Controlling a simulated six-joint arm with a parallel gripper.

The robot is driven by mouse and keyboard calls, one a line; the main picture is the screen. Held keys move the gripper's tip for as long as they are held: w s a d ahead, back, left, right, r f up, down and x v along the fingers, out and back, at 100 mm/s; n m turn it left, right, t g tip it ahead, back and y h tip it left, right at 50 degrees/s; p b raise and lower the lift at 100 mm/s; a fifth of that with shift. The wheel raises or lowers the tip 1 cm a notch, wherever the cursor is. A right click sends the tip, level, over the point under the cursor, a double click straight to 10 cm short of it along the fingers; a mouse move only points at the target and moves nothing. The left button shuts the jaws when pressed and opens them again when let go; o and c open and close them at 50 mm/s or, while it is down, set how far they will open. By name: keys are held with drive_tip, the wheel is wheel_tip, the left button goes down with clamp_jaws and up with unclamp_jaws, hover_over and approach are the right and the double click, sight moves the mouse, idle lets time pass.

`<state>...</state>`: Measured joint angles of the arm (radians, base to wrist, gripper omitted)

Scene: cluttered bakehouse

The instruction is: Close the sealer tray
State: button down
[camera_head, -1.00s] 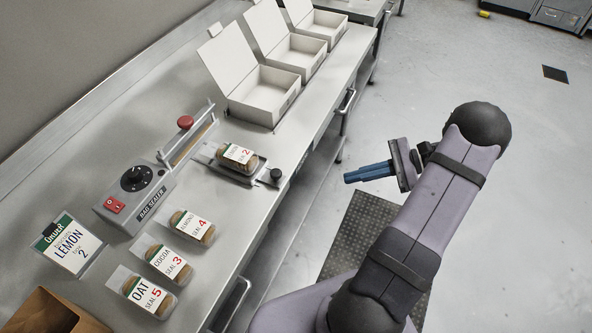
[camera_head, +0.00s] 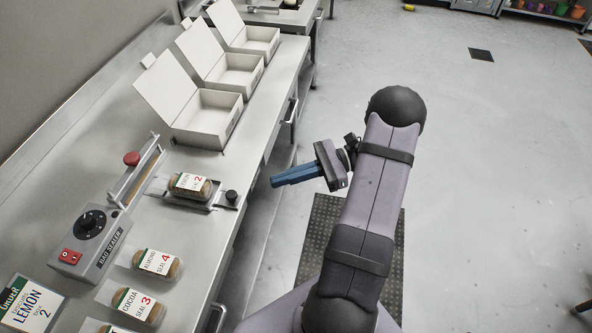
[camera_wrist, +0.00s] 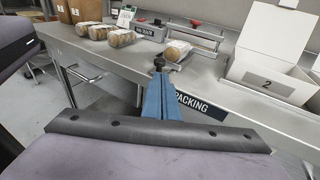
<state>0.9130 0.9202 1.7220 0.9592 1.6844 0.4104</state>
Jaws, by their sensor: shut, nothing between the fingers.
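The bag sealer (camera_head: 92,240) stands on the steel bench, a grey box with a dark dial and a red switch. Its sealing bar with a red knob (camera_head: 132,158) is raised beside it. The sealer tray (camera_head: 219,196) sticks out toward the bench's front edge, with a black knob (camera_head: 231,196) at its front end. A labelled bag marked 2 (camera_head: 189,186) lies on the tray. My gripper (camera_head: 274,182), with blue fingers, is shut and empty, out in front of the bench and apart from the knob. In the wrist view the fingers (camera_wrist: 160,82) point toward the tray knob (camera_wrist: 159,63).
Bags marked 4 (camera_head: 155,263) and 3 (camera_head: 136,304) lie in front of the sealer. A lemon card (camera_head: 32,303) stands at lower left. Three open white boxes, the nearest here (camera_head: 208,122), line the bench behind the tray.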

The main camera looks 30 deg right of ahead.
drive_tip(key=p, duration=0.2)
approach(211, 187)
drive_tip(key=s, duration=0.4)
drive_tip(key=shift+w+a+f+p, duration=0.45)
drive_tip(key=shift+a+f, duration=0.25)
drive_tip(key=w+a, duration=0.5)
drive_tip(key=shift+b, duration=0.35)
drive_tip(key=shift+r, duration=0.15)
drive_tip(key=shift+d, duration=0.1)
